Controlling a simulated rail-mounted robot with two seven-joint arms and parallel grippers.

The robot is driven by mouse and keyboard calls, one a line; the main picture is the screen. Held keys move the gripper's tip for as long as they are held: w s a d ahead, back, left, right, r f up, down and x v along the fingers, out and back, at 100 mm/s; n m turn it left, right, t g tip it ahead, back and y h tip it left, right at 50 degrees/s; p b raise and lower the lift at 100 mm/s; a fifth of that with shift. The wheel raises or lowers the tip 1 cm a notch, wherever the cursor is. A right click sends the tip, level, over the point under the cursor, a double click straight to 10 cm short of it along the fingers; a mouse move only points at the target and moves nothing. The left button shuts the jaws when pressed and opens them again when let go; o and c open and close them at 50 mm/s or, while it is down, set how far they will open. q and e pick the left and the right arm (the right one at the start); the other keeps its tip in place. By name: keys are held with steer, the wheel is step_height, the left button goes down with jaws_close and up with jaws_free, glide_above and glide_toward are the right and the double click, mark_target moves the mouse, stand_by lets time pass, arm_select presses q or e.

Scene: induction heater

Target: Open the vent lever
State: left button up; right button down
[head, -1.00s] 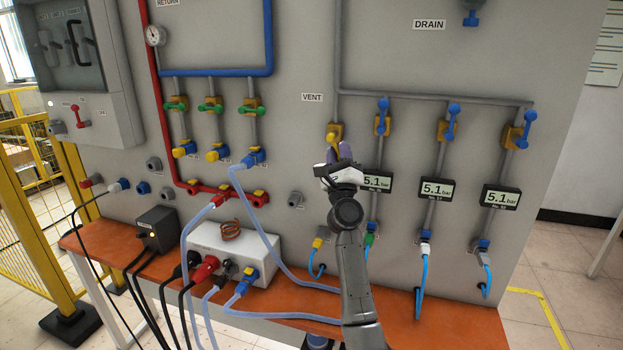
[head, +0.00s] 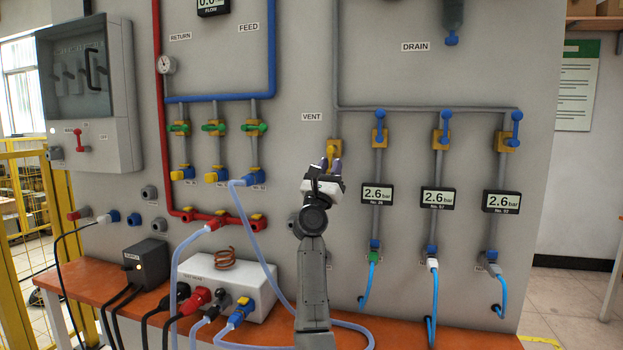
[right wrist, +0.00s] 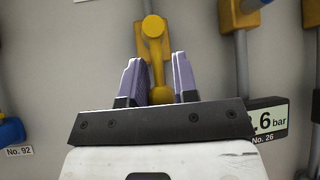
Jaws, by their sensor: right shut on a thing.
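The yellow vent lever (head: 333,149) is on its yellow valve body below the VENT label on the grey panel. In the right wrist view the lever (right wrist: 157,72) points down from the valve between the two purple fingers. My right gripper (head: 331,164) is at the lower end of the lever, shut on it; it also shows in the right wrist view (right wrist: 156,82). The fingers and wrist hide what lies behind them in the head view. My left gripper is not in view.
Three blue-handled valves (head: 380,128) stand to the right, with pressure displays (head: 377,195) reading 2.6 bar below them. A white box (head: 228,283) with plugs and hoses stands on the orange bench (head: 92,283). A clear hose (head: 266,240) hangs left of my right arm.

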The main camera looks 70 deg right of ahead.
stand_by(0.5)
steer(key=c, duration=1)
jaws_free()
steer(key=shift+o, duration=0.2)
steer(key=p+v, duration=0.1)
steer(key=v, duration=1.2)
steer(key=shift+a+f+p, duration=0.3)
steer(key=shift+w, duration=0.1)
